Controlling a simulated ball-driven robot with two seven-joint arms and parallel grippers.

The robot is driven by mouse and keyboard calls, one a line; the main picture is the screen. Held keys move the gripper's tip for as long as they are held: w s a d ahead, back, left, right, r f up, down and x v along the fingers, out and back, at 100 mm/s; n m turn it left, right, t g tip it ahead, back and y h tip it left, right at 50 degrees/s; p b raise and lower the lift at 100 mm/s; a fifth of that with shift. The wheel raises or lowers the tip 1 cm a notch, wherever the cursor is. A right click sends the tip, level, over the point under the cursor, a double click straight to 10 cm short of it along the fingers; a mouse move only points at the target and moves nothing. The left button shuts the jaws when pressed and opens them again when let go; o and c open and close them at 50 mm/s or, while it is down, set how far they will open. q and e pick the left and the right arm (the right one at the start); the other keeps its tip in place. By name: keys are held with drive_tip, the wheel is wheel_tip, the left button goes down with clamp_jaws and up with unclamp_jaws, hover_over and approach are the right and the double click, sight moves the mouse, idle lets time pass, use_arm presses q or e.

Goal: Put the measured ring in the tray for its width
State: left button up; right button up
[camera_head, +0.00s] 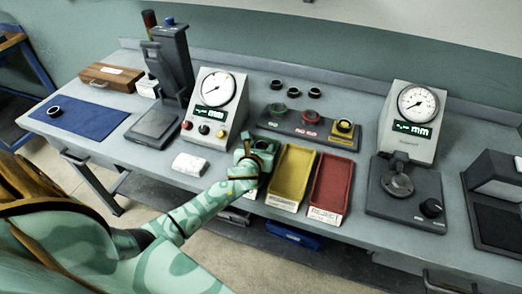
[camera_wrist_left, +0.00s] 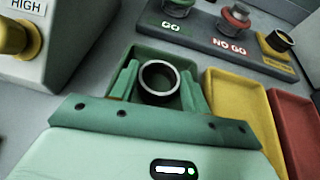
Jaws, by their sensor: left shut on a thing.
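My left gripper (camera_head: 258,158) is shut on a dark ring with a bright rim (camera_wrist_left: 160,80). In the left wrist view the ring sits between the two green fingers (camera_wrist_left: 158,88). The gripper and ring are over the green tray (camera_wrist_left: 140,53), which the hand mostly hides in the head view. I cannot tell how high the ring is above the tray floor. The yellow tray (camera_head: 291,175) and the red REJECT tray (camera_head: 330,185) lie to the right, both looking empty. My right gripper is not in view.
The GO / NO GO gauge stand (camera_head: 308,133) is just behind the trays. Several loose rings (camera_head: 294,92) lie behind it. A dial gauge (camera_head: 409,110) with a measuring base stands to the right, another dial box (camera_head: 214,105) to the left. A blue mat (camera_head: 85,117) holds a ring.

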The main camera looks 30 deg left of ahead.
use_arm(q)
drive_tip(key=shift+r, duration=0.1)
drive_tip(key=o, duration=0.9)
drive_tip(key=shift+c, duration=0.2)
drive_tip(key=shift+s+r, duration=0.1)
drive_tip(key=shift+s, duration=0.05)
drive_tip(key=p+v, duration=0.3)
drive_tip(key=v, duration=0.8)
drive_tip(key=shift+s, duration=0.15)
drive_tip(key=shift+s+d+r, duration=0.1)
drive_tip(key=shift+s+d, duration=0.05)
drive_tip(key=shift+s, duration=0.1)
